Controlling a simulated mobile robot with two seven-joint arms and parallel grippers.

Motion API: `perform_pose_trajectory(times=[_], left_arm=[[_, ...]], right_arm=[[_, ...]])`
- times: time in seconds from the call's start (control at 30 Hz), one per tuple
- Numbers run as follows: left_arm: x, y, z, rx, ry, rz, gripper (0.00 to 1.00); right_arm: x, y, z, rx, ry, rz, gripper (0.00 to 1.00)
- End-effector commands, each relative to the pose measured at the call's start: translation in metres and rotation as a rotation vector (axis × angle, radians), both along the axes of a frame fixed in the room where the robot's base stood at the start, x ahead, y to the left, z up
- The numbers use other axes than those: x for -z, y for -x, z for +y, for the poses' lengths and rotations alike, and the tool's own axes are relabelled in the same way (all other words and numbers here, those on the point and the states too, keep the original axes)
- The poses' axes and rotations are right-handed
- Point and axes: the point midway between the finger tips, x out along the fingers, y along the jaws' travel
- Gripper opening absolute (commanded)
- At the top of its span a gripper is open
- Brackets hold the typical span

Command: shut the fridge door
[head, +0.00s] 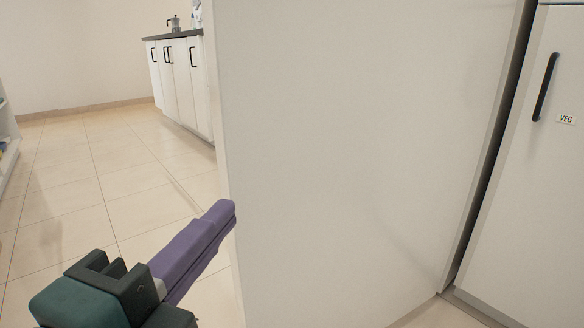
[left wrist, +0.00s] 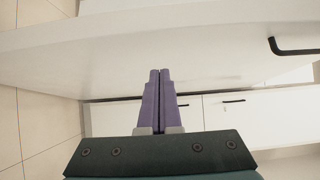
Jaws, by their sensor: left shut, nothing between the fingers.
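A large plain white panel, which looks like the open fridge door (head: 360,150), fills the middle of the head view. Its left edge stands upright and free, and its right side meets a dark gap. My left gripper (head: 234,212) has purple fingers, shut and empty, with the tips at that left edge. I cannot tell whether they touch it. In the left wrist view the closed fingers (left wrist: 159,75) point at a white panel (left wrist: 150,45). A black handle (left wrist: 293,47) shows at its right. The fridge interior is hidden. My right gripper is not in view.
A white door (head: 540,190) with a black handle and a VEG label stands closed at the right. White cabinets (head: 180,80) with a dark counter and a moka pot (head: 174,24) stand at the back. Tiled floor (head: 80,190) is clear at the left.

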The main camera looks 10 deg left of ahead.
Motion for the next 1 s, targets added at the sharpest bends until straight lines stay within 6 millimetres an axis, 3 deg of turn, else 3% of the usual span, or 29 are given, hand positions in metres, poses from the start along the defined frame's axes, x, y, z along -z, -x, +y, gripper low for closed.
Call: perform_pose_trajectory(times=[0.27,0.4,0.6,1.0], left_arm=[[-0.003,-0.057,-0.003,-0.001,0.000,-0.003,0.00],[-0.001,-0.071,0.014,-0.002,-0.002,-0.002,0.00],[0.000,-0.081,0.023,-0.001,0.000,0.000,0.00],[0.000,-0.082,0.024,-0.001,0.002,0.000,0.00]], right_arm=[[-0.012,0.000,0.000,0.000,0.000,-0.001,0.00],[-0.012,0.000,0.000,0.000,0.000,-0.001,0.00],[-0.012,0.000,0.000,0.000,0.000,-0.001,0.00],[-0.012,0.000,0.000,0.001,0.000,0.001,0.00]])
